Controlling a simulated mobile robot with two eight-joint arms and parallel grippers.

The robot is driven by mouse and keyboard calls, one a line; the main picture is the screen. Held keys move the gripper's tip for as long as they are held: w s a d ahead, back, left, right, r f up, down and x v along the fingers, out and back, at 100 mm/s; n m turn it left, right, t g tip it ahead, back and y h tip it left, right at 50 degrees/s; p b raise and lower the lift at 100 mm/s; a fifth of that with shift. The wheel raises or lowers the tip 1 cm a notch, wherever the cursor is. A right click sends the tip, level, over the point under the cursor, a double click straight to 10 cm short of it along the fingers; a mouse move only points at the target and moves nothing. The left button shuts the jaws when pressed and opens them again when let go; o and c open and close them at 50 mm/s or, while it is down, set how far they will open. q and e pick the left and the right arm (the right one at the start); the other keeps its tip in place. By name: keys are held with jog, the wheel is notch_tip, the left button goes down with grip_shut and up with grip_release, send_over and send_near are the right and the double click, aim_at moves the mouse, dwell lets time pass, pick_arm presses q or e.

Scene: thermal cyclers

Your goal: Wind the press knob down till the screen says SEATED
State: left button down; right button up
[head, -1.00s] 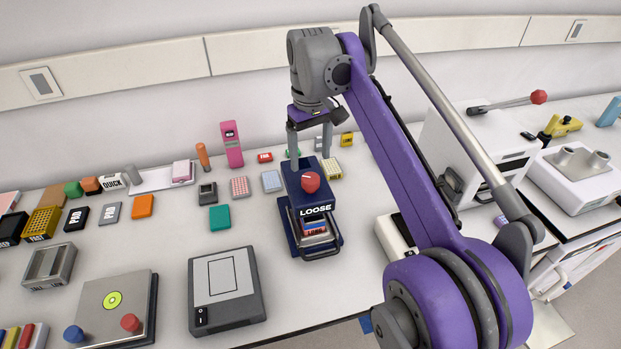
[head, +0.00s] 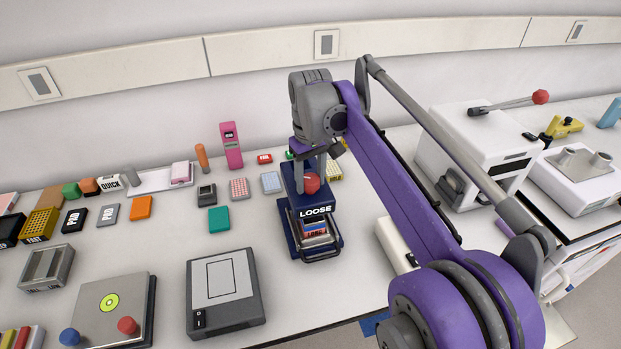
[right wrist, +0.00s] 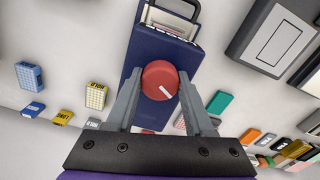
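The press is a dark blue upright unit (head: 293,226) with a red knob (head: 312,183) on top. Its front label reads LOOSE (head: 315,210). The knob also shows in the right wrist view (right wrist: 160,80), with a white mark pointing to lower right. My right gripper (head: 311,172) is above the press, pointing down. In the right wrist view its fingers (right wrist: 160,84) are apart, one on each side of the knob; whether they touch it I cannot tell. A plate with coloured strips (head: 315,229) sits inside the press's open front, behind a handle loop. My left gripper is not in view.
A grey tablet-like device (head: 226,313) lies in front left of the press. Small coloured blocks, a pink upright device (head: 231,145) and an orange tube (head: 202,156) stand behind left. A white machine with a red-tipped lever (head: 470,135) stands right.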

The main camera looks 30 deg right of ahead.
grip_shut()
jog(key=shift+m, duration=0.3)
jog(key=shift+m+p, duration=0.35)
jog(key=shift+m, duration=2.15)
jog(key=o, duration=0.6)
grip_release()
jog(key=shift+r, duration=0.1)
